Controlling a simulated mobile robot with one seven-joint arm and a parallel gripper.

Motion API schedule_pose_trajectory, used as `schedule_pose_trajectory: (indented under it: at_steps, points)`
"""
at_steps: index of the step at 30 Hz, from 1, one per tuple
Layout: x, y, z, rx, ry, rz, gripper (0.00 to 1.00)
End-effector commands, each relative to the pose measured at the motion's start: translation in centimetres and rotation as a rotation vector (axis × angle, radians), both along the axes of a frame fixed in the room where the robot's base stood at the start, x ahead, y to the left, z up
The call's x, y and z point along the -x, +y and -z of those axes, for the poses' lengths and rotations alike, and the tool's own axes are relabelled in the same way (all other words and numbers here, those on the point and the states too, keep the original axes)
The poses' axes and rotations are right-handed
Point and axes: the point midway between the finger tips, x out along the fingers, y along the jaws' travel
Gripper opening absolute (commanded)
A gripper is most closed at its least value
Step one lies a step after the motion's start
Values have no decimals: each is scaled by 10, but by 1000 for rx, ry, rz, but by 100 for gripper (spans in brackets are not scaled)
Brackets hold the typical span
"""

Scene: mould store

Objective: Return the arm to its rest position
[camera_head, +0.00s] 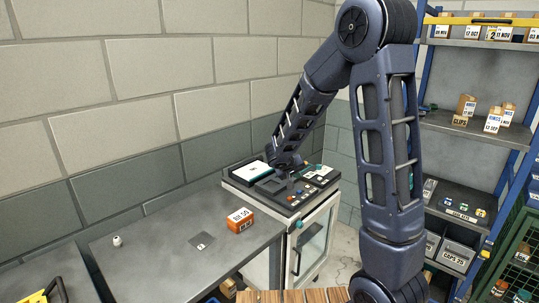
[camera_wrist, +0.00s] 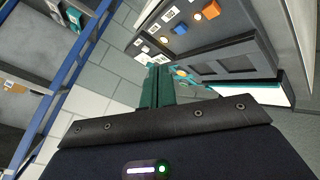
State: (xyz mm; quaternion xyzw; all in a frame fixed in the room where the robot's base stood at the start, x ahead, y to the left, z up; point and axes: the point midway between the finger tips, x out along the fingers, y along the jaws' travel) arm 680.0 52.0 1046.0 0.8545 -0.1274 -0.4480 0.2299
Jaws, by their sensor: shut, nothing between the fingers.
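My arm reaches from the right of the head view over to the cabinet with the dark top (camera_head: 262,185), its elbow raised high. My gripper (camera_wrist: 159,75) shows in the wrist view as two teal fingers side by side, shut and empty. In the head view the wrist end of the arm hangs low above the cabinet top, and the fingertips are too small there to make out. In the wrist view the panel of the cabinet (camera_wrist: 225,62) lies beyond the fingers, with small orange and blue parts on it.
A grey bench (camera_head: 150,262) on the left holds an orange labelled box (camera_head: 240,219), a small white item (camera_head: 117,241) and a flat plate (camera_head: 202,240). A blue-framed shelf (camera_head: 470,130) with boxes and bins stands at the right. A green cage (camera_head: 515,255) stands at the lower right.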

Motion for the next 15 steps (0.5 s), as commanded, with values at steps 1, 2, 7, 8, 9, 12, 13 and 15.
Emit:
schedule_pose_trajectory:
  at_steps: [1,2,7,8,9,12,13,15]
  points:
    - [5,-13,-13,-7,1,25,0]
    - [9,-20,-20,-9,7,38,0]
    - [38,-59,-55,-29,46,107,0]
    - [43,-65,-60,-35,54,117,0]
    - [51,-74,-67,-42,64,131,0]
    - [71,-92,-83,-66,90,161,0]
    - [78,-97,-88,-73,97,168,0]
    - [93,-108,-98,-94,116,185,0]
